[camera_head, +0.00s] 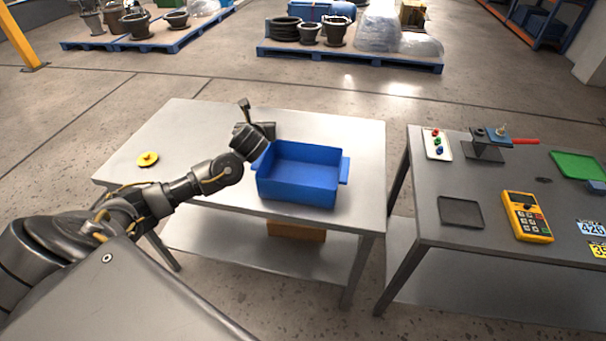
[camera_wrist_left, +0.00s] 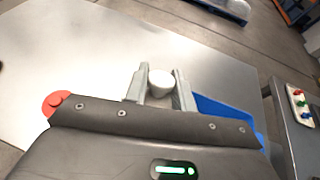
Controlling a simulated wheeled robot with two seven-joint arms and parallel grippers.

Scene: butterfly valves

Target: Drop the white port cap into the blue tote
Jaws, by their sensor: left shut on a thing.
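The white port cap (camera_wrist_left: 161,82) is between the two fingers of my left gripper (camera_wrist_left: 158,88) in the left wrist view. My left gripper (camera_head: 258,122) is shut on it. The cap cannot be made out in the head view. The blue tote (camera_head: 298,190) stands on the left table, open at the top, with its visible inside empty. My left gripper is at the tote's back left corner in the head view, apparently above the table. The tote's edge also shows right of the fingers in the left wrist view (camera_wrist_left: 225,115). My right gripper is not in view.
A yellow round part (camera_head: 148,159) lies on the left of the grey table (camera_head: 345,145). A red round part (camera_wrist_left: 55,102) shows beside my gripper in the wrist view. A second table (camera_head: 470,215) to the right holds a yellow handheld device (camera_head: 526,217) and trays.

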